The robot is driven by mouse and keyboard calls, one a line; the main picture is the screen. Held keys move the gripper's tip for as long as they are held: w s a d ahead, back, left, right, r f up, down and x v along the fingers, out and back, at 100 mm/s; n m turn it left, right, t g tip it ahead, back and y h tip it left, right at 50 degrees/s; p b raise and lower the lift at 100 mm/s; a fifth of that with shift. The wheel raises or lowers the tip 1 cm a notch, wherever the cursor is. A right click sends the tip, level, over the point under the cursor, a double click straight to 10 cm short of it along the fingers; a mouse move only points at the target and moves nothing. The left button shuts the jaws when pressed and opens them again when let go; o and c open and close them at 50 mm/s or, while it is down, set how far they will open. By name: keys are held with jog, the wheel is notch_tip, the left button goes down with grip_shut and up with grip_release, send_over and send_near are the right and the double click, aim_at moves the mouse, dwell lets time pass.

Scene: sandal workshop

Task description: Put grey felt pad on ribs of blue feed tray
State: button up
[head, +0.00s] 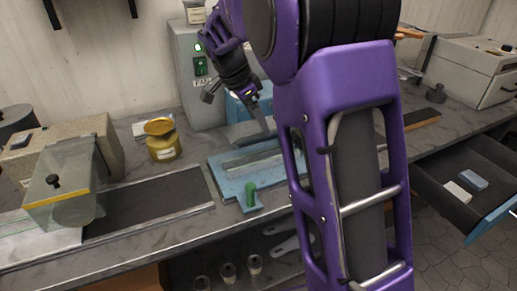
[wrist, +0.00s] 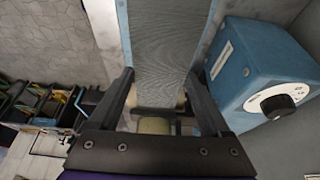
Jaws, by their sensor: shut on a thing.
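My gripper (head: 240,90) hangs over the bench, tilted downward, in the head view. It is shut on a grey, finely textured strip that looks like the grey felt pad (head: 264,123). In the wrist view my gripper (wrist: 162,92) has one finger on each side of the pad (wrist: 168,45), which extends away from the fingers. The blue feed tray (head: 228,186) lies on the bench below, with a paler strip along its middle. The pad appears above the tray and apart from it. My arm hides the tray's right end, and the ribs are not clear.
A green knob (head: 250,193) stands at the tray's front edge. A blue machine (head: 238,108) stands behind the tray; a blue box with a dial (wrist: 262,75) is close on the right in the wrist view. A yellow jar (head: 163,145) stands left. An open drawer (head: 440,189) is right.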

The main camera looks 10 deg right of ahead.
notch_tip(320, 180, down, 9)
jog(key=shift+r+b, duration=0.15)
jog(key=shift+b, duration=0.15)
jog(key=o, duration=1)
jog(key=shift+r, duration=0.2)
jog(key=p+v, duration=0.1)
jog(key=v, duration=1)
jog(key=shift+s+a+r, duration=0.1)
jog(key=shift+r, duration=0.25)
